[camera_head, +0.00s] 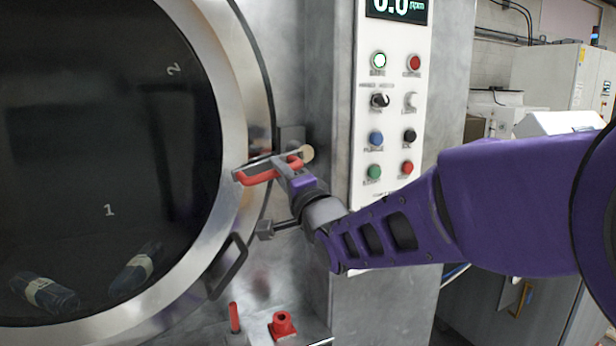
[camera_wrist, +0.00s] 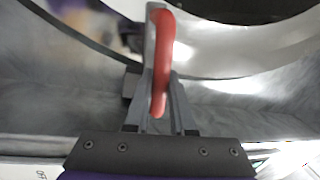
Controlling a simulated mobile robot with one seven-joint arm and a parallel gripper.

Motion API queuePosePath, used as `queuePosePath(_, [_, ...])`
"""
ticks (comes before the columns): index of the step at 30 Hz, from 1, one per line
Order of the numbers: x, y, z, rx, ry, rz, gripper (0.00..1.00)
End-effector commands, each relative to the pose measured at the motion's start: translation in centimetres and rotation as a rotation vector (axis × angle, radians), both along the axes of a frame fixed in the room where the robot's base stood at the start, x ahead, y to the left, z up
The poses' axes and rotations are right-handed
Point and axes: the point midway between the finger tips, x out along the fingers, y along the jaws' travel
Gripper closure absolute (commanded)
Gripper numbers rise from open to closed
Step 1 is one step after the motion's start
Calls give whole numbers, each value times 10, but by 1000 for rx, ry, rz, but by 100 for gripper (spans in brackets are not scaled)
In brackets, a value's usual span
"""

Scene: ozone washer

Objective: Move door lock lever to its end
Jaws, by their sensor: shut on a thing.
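The door lock lever is a bar with a red grip (camera_head: 257,177) at the right rim of the round washer door (camera_head: 236,100). It lies about level in the head view, pointing left across the metal rim. In the wrist view the red grip (camera_wrist: 161,60) stands up the middle of the picture. My gripper (camera_head: 284,171) is shut on the lever near its right end, and its two fingers (camera_wrist: 160,105) show on either side of the red grip in the wrist view. The lever's pivot is partly hidden behind the gripper.
A white control panel (camera_head: 392,130) with several buttons stands just right of the lever. A dark door handle (camera_head: 229,267) sits below it on the rim. A red fitting (camera_head: 283,325) and a red peg (camera_head: 235,317) stand at the bottom. Grey cabinets fill the right background.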

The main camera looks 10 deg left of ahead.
Motion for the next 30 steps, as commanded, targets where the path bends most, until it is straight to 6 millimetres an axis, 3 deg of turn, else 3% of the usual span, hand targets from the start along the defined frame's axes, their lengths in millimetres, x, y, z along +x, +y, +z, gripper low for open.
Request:
queuePosePath(19, [-1,1,7,45,22,1,100])
queuePosePath(20, [-1,1,7,45,22,1,74])
queuePosePath(24, [-1,1,6,43,23,1,49])
queuePosePath(30, [0,0,5,42,26,0,48])
